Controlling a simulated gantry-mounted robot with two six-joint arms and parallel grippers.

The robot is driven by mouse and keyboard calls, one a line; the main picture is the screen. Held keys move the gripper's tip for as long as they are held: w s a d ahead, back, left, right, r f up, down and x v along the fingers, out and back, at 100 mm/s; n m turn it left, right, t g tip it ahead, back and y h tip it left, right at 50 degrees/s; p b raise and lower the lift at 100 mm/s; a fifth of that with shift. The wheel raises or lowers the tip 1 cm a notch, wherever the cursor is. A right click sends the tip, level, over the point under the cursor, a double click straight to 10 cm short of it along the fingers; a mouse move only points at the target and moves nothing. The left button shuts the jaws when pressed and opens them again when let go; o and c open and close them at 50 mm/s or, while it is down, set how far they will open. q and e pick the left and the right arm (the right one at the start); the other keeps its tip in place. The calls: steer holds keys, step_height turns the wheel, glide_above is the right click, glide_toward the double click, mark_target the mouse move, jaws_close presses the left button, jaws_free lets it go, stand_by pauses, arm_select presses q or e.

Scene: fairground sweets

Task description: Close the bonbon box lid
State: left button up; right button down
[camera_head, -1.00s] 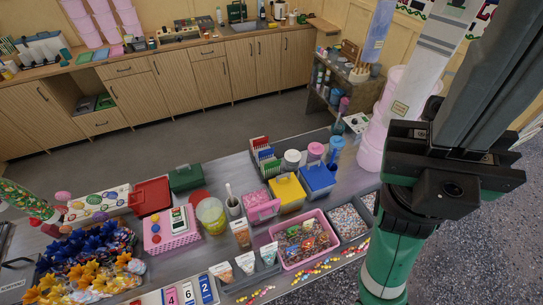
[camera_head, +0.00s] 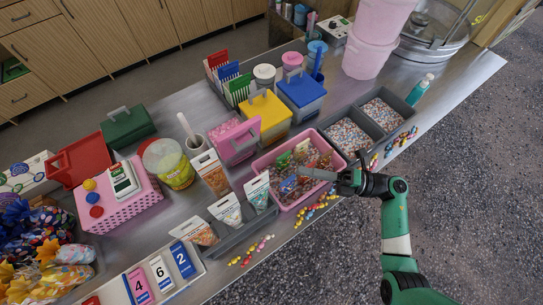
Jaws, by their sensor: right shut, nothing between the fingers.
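A pink box (camera_head: 238,147) stands in the middle of the table with pink sweets (camera_head: 222,130) showing in it. A pink lid panel with a grey handle (camera_head: 256,126) stands tilted up at its front right side, so the box appears open. I cannot read any label naming it the bonbon box. My right gripper (camera_head: 304,172) is shut and empty, pointing left over the pink tray of wrapped sweets, to the right of and nearer than the pink box. My left gripper is out of view.
Lidded yellow (camera_head: 263,112) and blue (camera_head: 302,92) boxes stand right behind the pink box. The pink tray (camera_head: 265,167) lies under my right gripper. A white-handled pot (camera_head: 195,145), a yellow-green tub (camera_head: 168,165) and packets (camera_head: 210,172) crowd the left. Loose sweets (camera_head: 318,207) lie along the front edge.

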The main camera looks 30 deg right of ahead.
glide_toward(245, 148)
steer(key=a, duration=0.4)
steer(key=w, duration=0.1)
steer(key=w+b, duration=0.1)
steer(key=w, duration=0.2)
steer(key=shift+a+r+b, duration=0.2)
steer(key=shift+r+b, duration=0.1)
steer(key=shift+b, duration=0.1)
